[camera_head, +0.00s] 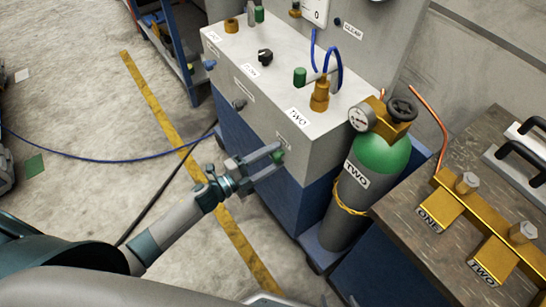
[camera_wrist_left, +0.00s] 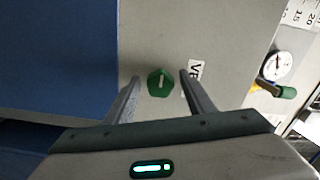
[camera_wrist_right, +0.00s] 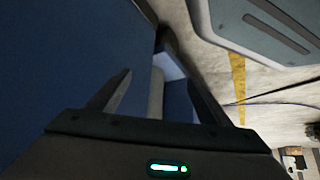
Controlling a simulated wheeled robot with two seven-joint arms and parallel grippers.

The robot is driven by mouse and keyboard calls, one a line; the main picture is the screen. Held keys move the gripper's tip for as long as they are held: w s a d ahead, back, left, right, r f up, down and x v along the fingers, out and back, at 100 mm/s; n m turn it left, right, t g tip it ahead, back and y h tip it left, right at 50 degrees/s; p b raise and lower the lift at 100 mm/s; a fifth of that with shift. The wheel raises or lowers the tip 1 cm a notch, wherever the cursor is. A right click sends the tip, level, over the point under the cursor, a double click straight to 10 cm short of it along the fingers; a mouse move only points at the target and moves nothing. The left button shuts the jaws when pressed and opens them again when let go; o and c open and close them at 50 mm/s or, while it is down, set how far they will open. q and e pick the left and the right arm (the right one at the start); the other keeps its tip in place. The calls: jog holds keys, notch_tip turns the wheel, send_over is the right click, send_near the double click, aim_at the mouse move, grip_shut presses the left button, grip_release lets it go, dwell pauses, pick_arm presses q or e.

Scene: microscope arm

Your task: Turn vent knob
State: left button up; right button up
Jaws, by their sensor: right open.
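The green vent knob (camera_head: 277,157) is on the front face of the grey cabinet (camera_head: 240,120), under a small label. In the left wrist view the knob (camera_wrist_left: 160,82) has a white mark on top and sits beside a label partly hidden by a finger, reading "VE". My left gripper (camera_head: 281,156) is open, with its fingers on either side of the knob; in the left wrist view (camera_wrist_left: 160,77) gaps show between knob and both fingers. My right gripper (camera_wrist_right: 160,80) is open and empty in the right wrist view, near a blue surface; the head view does not show it.
A green-topped gas cylinder (camera_head: 372,185) labelled TWO stands right of the cabinet. A bench (camera_head: 415,190) with brass blocks ONE and TWO is further right. Other knobs and a blue hose are on the cabinet top. Floor with a yellow line (camera_head: 160,110) lies left.

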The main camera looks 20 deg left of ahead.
pick_arm(q)
jog(key=shift+s, duration=0.1)
dwell(0.4)
jog(key=shift+s+a, duration=0.4)
jog(key=shift+s, duration=0.05)
jog(key=b+v, duration=0.3)
jog(key=v, duration=1.3)
pick_arm(e)
jog(key=s+d+f+g, duration=0.1)
jog(key=s+d+f+g+h, duration=0.1)
jog(key=d+f, duration=0.1)
jog(key=shift+s, duration=0.1)
